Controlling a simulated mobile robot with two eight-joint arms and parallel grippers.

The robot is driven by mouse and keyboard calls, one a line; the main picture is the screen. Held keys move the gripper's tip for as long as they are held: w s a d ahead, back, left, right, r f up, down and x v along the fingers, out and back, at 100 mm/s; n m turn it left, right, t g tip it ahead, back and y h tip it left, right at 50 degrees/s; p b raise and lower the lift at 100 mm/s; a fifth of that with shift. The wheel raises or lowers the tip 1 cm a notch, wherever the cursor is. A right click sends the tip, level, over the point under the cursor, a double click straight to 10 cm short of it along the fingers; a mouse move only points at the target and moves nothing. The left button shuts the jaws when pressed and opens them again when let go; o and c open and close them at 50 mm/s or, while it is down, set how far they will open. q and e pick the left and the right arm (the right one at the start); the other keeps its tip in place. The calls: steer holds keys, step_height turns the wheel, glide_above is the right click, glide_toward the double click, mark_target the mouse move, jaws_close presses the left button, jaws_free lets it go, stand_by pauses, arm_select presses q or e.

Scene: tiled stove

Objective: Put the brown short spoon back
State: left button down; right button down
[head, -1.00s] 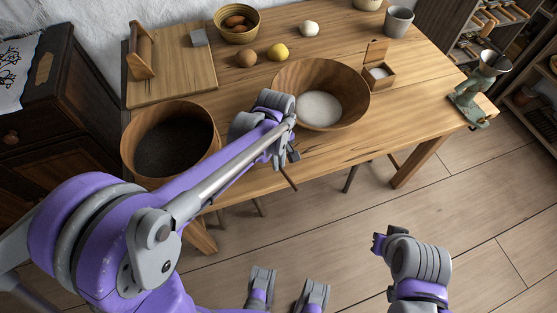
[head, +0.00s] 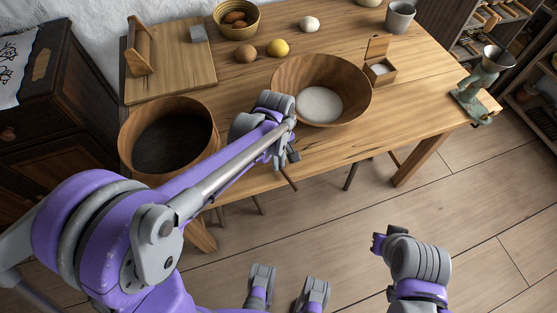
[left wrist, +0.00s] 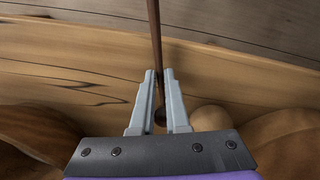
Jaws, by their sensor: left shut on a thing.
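My left gripper (head: 292,156) is at the table's front edge, in front of the large wooden bowl. In the left wrist view its two grey fingers (left wrist: 160,103) are closed around a thin brown stick, the spoon's handle (left wrist: 155,40). The brown spoon (head: 289,179) also shows in the head view as a thin dark rod slanting down below the gripper, past the table edge. Its other end is largely hidden between the fingers. The wrist of my right arm (head: 420,262) is at the lower right over the floor, and its fingers cannot be made out clearly.
A grinder (head: 478,90) stands at the right corner. The floor in front is clear.

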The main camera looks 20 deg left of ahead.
arm_select(q)
steer(key=c, duration=0.8)
jaws_free()
steer(key=shift+c, duration=0.2)
step_height(320, 180, up, 11)
steer(key=p, duration=0.1)
steer(key=shift+w+a+f, duration=0.15)
steer(key=shift+a, duration=0.05)
